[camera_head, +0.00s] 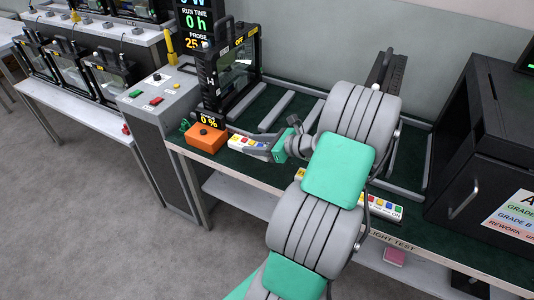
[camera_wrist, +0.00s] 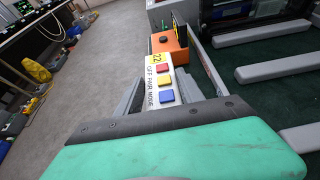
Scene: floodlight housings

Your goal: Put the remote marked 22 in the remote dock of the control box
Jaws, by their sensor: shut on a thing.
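The remote marked 22 (camera_wrist: 160,85) is white, with a yellow label and red, yellow and blue buttons. In the wrist view it lies between the fingers of my gripper (camera_wrist: 168,88), which is shut on it. In the head view the remote (camera_head: 247,143) is low over the bench's front edge, beside my gripper (camera_head: 268,147); I cannot tell whether it touches the bench. An orange box (camera_head: 205,138) with a black knob stands just left of it, and in the wrist view this box (camera_wrist: 172,46) is beyond the remote's far end. I cannot make out a dock.
Another remote (camera_head: 383,208) lies at the bench's front edge, right of my arm. A floodlight housing (camera_head: 236,70) stands behind the orange box. A grey console (camera_head: 160,88) with red and green buttons is to the left. A black cabinet (camera_head: 480,140) stands at the right. Grey rails cross the bench.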

